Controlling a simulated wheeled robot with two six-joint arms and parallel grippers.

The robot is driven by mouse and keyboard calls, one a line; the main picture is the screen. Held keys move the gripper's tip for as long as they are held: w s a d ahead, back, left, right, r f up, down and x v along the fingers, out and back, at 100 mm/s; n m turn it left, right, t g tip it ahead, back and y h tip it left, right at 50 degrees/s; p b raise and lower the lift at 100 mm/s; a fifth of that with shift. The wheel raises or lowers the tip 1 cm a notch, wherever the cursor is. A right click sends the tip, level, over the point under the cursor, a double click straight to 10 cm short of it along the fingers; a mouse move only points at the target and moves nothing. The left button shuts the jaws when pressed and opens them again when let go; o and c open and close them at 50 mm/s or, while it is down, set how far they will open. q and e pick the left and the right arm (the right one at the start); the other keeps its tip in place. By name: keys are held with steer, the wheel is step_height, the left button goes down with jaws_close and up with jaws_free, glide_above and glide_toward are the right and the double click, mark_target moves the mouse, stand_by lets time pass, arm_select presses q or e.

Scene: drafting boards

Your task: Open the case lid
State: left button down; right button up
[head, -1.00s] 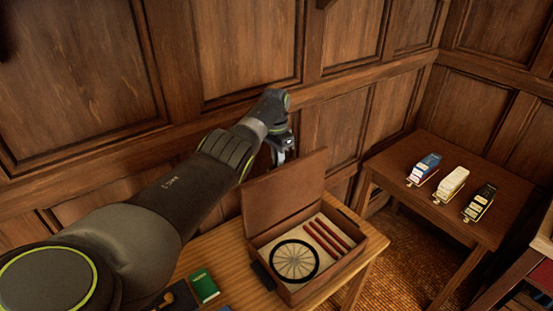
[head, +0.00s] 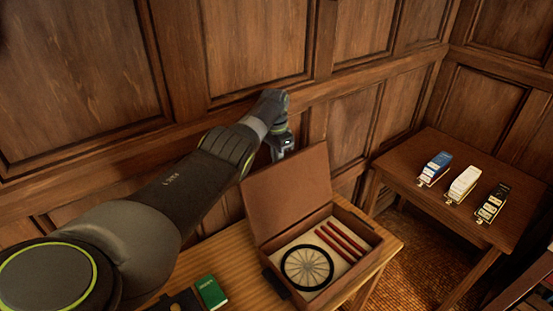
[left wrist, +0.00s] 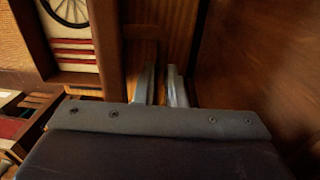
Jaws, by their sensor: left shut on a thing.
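The brown case (head: 353,279) stands on a wooden table, with its lid (head: 290,190) raised and leaning back. Inside lie a black spoked wheel (head: 307,267) and red sticks (head: 342,240) on a pale lining. The case also shows at the upper left of the left wrist view (left wrist: 75,79). My left gripper (head: 284,155) is at the raised lid's top edge, on its back side. In the left wrist view its two fingers (left wrist: 161,85) are close together beside the lid. They are shut on the lid, though the contact is mostly hidden. My right gripper is not in view.
A green box (head: 211,291) lies on the table left of the case. A side table (head: 420,150) at the right holds a blue (head: 436,166), a white (head: 463,184) and a black item (head: 492,203). The panelled wall (head: 255,45) rises close behind the lid.

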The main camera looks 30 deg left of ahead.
arm_select(q)
steer(key=c, duration=1.9)
jaws_free()
steer(key=shift+s+d+f, duration=0.25)
steer(key=shift+d+f, duration=0.05)
steer(key=shift+f, duration=0.35)
steer(key=shift+o, duration=1.3)
steer(key=shift+w, duration=0.15)
steer(key=shift+o, duration=0.8)
steer(key=shift+w+f, duration=0.1)
steer(key=shift+w, duration=0.25)
steer(key=shift+s+a+r, duration=0.15)
steer(key=shift+a+r, duration=0.05)
steer(key=shift+r, duration=0.1)
steer(key=shift+r, duration=0.25)
step_height(320, 180, up, 17)
steer(key=a+b, duration=0.1)
steer(key=b, duration=0.2)
steer(key=shift+w, duration=0.25)
steer(key=shift+f, duration=0.2)
